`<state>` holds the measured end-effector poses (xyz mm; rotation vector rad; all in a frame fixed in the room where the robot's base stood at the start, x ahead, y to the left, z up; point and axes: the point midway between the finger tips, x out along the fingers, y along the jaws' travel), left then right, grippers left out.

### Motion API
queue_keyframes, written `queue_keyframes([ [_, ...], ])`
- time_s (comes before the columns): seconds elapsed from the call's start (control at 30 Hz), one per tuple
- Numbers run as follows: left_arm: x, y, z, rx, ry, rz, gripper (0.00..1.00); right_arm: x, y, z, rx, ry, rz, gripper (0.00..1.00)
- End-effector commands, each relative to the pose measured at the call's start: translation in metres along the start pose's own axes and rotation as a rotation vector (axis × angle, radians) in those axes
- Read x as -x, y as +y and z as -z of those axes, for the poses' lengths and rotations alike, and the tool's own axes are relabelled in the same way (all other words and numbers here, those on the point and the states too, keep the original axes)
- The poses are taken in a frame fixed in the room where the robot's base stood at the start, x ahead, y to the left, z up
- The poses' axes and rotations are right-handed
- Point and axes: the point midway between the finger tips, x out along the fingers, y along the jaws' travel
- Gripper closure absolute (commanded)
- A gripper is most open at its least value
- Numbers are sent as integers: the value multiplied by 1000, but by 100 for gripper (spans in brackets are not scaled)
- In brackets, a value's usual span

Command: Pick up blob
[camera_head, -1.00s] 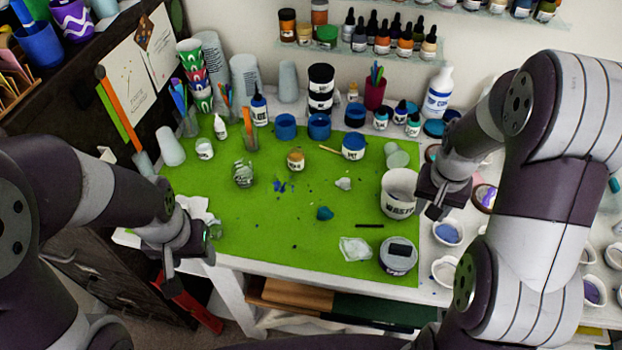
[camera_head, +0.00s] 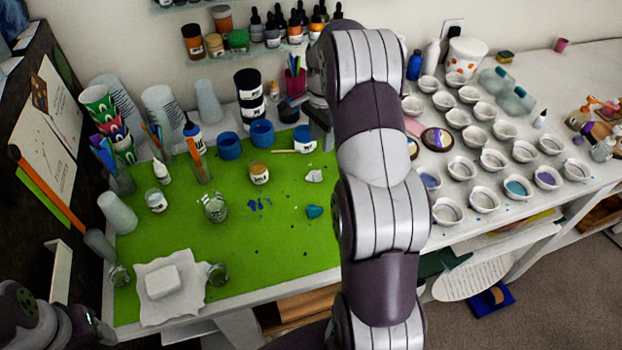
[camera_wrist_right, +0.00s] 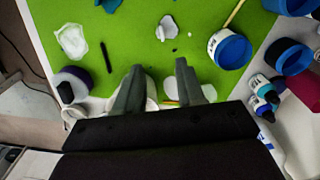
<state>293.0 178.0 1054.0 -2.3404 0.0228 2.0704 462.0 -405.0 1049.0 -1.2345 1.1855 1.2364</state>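A small teal blob (camera_head: 314,211) lies on the green mat (camera_head: 270,235), left of my right arm. A pale grey blob (camera_head: 314,176) lies behind it; I cannot tell which one the task means. In the right wrist view the pale blob (camera_wrist_right: 167,27) is beyond the fingertips and the teal one (camera_wrist_right: 108,4) is cut by the top edge. My right gripper (camera_wrist_right: 160,66) has its fingers apart with nothing held between them. In the head view it (camera_head: 318,122) is near the mat's back right, partly hidden. My left gripper (camera_head: 90,326) is low at the left; its fingers are unclear.
Blue-lidded cups (camera_head: 262,133) and a small amber jar (camera_head: 258,173) stand on the mat. A white block (camera_head: 163,282) sits on a paper towel at the front left. Several small bowls (camera_head: 484,201) fill the table's right side. The front middle of the mat is mostly clear.

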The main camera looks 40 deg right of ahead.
Motion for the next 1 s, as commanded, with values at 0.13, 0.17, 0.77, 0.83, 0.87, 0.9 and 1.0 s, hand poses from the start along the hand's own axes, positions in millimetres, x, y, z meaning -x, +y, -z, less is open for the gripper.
queue_keyframes([
  [0.13, -3, 0, -1, 0, -1, 0, 42, -36, 1, -1, 2, -3, -5, 62],
  [0.17, -2, 0, 0, 0, -1, 0, 42, -42, 0, -1, 2, -2, -3, 62],
  [0.77, 15, 0, 2, 0, -1, 0, 42, -113, -2, -6, 4, 0, 0, 62],
  [0.83, 15, 0, 2, 0, -1, 0, 42, -113, -2, -6, 4, 0, 0, 62],
  [0.87, 15, 0, 2, 0, -1, 0, 42, -113, -2, -6, 4, 0, 0, 65],
  [0.9, 15, 0, 2, 0, -1, 0, 42, -113, -2, -6, 4, 0, 0, 78],
  [1.0, 15, 0, 2, 0, -1, 0, 42, -113, -2, -6, 4, 0, 0, 100],
])
